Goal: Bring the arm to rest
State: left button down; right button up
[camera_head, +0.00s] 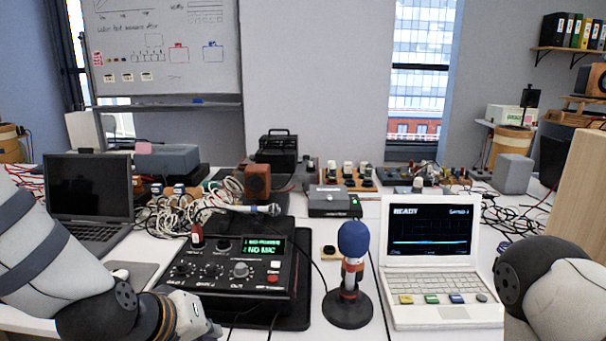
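My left arm (50,270) comes in from the left and reaches low across the table's front edge. Its dark and white end, at my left gripper (205,325), lies at the bottom of the view, in front of the black mixer box (235,270). No clear fingers show, so I cannot tell whether it is open or shut. My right arm (555,285) shows only as a grey-white link with a dark joint at the lower right, beside the white laptop. My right gripper is out of view.
A blue-topped microphone (354,240) stands upright on a round black base between the mixer and the white laptop (440,312), whose screen reads READY. A microphone (268,209) lies behind the mixer. A dark laptop (90,190) is at left. Cables and small devices crowd the back.

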pick_arm(q)
jog(key=s+a+f+m+g+y, duration=0.1)
jog(key=s+a+f+g, duration=0.15)
jog(key=s+f, duration=0.45)
jog(key=s+a+f+m+g+y, duration=0.1)
jog(key=s+f+g, duration=0.3)
jog(key=f, duration=0.6)
jog(key=s+a+f+m+g, duration=0.1)
jog(key=s+f, duration=0.2)
jog(key=s, duration=0.6)
jog(key=s+a+f+m+g, duration=0.1)
jog(key=s+a+f, duration=0.1)
jog(key=s, duration=0.8)
jog(key=shift+s+a+f+y, duration=0.15)
jog(key=shift+f+y, duration=0.15)
jog(key=shift+f, duration=0.2)
pick_arm(e)
jog(key=shift+w+d+f, duration=0.15)
jog(key=shift+w+d, duration=0.1)
jog(key=shift+w, duration=0.6)
